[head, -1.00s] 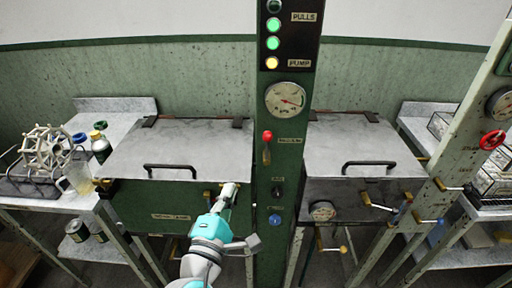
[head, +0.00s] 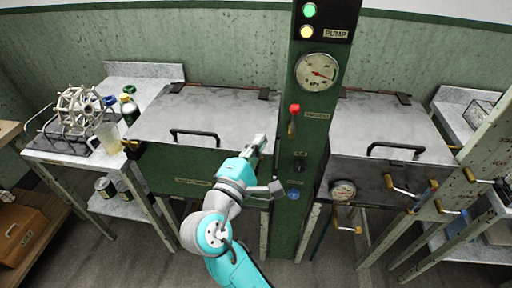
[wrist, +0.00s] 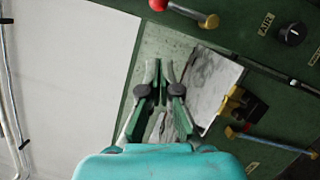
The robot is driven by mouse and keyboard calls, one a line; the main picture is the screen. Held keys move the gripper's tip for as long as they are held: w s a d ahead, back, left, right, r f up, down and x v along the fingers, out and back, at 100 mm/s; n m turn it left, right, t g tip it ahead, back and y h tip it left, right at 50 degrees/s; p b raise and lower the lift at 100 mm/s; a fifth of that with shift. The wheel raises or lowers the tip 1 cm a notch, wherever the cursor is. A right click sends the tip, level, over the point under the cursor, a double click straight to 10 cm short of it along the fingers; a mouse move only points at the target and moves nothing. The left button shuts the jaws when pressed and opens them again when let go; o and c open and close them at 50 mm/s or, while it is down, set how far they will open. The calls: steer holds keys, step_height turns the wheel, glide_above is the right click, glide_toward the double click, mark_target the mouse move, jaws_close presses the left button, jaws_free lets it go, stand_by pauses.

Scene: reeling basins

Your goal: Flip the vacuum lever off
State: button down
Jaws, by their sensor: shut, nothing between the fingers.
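The vacuum lever (head: 293,122) is on the front of the green column, below the pressure gauge. Its red knob is at the top and its brass-coloured end at the bottom, so it points up. In the wrist view the lever (wrist: 190,12) shows at the top edge, partly cut off. My gripper (head: 259,141) is left of the lever and a little lower, in front of the left basin's right end. It is apart from the lever. In the wrist view my gripper (wrist: 161,84) is shut and empty.
A glassware table (head: 60,158) stands far left.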

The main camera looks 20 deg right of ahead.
mark_target(293, 119)
steer(key=w+d+r, duration=0.2)
steer(key=w+d, duration=0.1)
steer(key=d, duration=0.5)
steer(key=shift+w+d, duration=0.2)
steer(key=shift+w, duration=0.05)
